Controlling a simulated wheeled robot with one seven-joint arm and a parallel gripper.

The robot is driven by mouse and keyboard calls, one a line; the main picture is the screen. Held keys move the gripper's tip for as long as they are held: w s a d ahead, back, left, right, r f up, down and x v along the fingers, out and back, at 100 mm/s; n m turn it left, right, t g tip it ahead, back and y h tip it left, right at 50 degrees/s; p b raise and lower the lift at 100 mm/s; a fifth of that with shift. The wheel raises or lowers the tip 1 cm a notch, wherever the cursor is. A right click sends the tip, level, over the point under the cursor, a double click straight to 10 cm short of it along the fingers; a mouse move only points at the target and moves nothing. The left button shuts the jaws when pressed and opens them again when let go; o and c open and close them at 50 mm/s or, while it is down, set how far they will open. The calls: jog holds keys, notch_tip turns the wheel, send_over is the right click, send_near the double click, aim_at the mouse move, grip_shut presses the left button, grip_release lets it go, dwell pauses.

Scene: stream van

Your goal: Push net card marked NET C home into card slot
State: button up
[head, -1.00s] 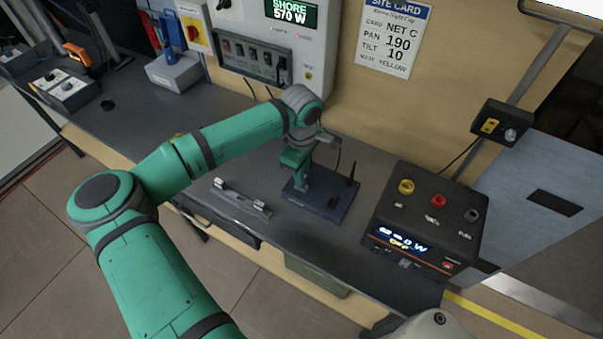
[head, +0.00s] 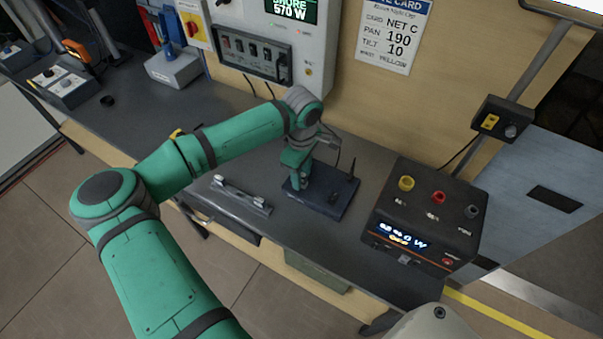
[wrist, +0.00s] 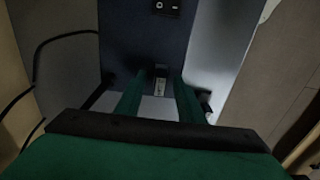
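A dark blue box (head: 332,203) with a short black antenna stands on the bench. My gripper (head: 300,183) points down over the left part of its top. In the wrist view, the two green fingers of my gripper (wrist: 159,86) reach towards the box (wrist: 140,38). A small grey-and-black piece with a pale label (wrist: 160,83) stands between the fingertips, with a narrow gap on each side. It looks like the net card in its slot, but the marking is too small to read, and how deep it sits is unclear. My gripper looks open around it.
A silver bar-like fixture (head: 242,194) lies on the bench left of the box. A black power unit with coloured knobs (head: 425,218) stands close on the right. A black cable (wrist: 52,42) runs left of the box. A wall card (head: 393,35) reads NET C.

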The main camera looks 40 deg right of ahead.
notch_tip(320, 180, up, 11)
dwell(0.7)
jog(key=shift+f, duration=0.1)
